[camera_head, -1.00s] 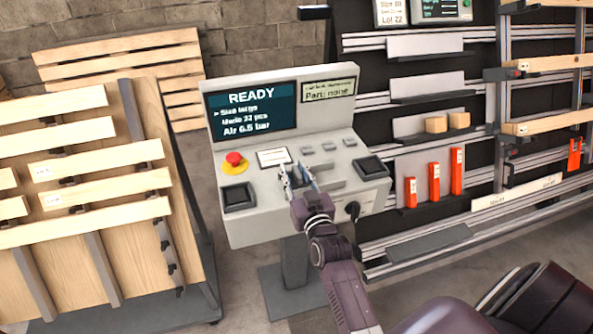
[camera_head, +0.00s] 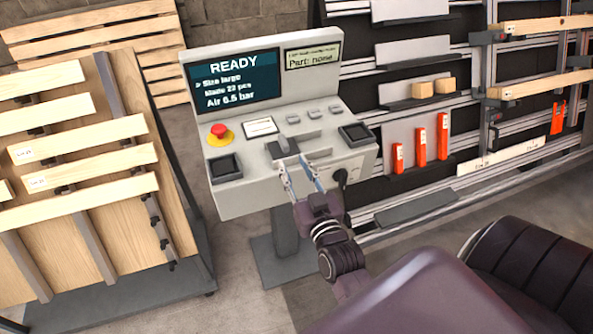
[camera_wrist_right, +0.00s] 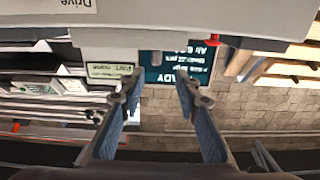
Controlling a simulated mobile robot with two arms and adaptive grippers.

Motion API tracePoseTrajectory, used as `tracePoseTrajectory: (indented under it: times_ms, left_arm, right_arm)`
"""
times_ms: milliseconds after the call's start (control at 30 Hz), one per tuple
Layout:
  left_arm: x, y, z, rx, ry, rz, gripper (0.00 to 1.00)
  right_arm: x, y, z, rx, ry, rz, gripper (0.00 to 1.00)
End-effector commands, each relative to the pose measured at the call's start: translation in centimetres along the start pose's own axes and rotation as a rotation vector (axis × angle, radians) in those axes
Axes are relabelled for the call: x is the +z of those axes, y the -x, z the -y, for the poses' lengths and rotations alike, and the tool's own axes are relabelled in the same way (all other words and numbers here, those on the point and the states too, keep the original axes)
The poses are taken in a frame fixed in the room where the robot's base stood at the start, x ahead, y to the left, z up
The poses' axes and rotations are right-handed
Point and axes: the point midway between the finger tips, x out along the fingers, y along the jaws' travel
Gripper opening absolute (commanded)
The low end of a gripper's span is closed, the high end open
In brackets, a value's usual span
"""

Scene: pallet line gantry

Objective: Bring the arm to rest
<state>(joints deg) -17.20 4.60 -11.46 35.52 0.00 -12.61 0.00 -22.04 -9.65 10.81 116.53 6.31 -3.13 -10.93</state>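My right gripper (camera_head: 303,182) is in front of the control console (camera_head: 240,197), near its front edge, with its fingers pointing towards the panel. In the right wrist view the two blue-padded fingers (camera_wrist_right: 159,82) stand apart with nothing between them. The console carries a screen (camera_head: 231,83) reading READY and a small display (camera_head: 313,54) reading "Part: none". A red button (camera_head: 219,131) on a yellow base sits at the left of the panel. A dark lever or switch (camera_head: 287,145) shows just beyond the fingertips. My left gripper is not in view.
A wooden panel rack (camera_head: 150,240) with slats stands left of the console. At the right is a dark rail wall with orange blocks (camera_head: 420,146), wooden blocks (camera_head: 445,86) and clamped boards (camera_head: 540,84). Grey floor (camera_head: 400,270) shows below.

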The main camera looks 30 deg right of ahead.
Motion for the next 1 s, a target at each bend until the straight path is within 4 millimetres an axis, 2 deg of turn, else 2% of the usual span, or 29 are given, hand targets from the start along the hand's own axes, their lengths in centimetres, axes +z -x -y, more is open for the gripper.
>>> tracePoseTrajectory:
  times_ms: [200,767,867,967,1000]
  left_arm:
    - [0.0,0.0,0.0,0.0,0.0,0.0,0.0]
    - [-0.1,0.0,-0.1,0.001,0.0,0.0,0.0]
    - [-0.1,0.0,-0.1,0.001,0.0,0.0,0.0]
    - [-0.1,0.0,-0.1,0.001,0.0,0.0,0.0]
    - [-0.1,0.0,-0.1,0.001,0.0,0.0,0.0]
  right_arm:
    - [0.0,1.4,0.0,0.0,-0.001,0.0,0.3]
    - [0.0,1.5,0.1,-0.001,0.0,0.001,0.3]
    - [1.5,1.4,0.5,-0.011,-0.001,0.027,0.3]
    - [5.5,1.5,1.8,-0.041,0.0,0.1,0.3]
    - [7.8,1.7,2.5,-0.059,0.002,0.143,0.3]
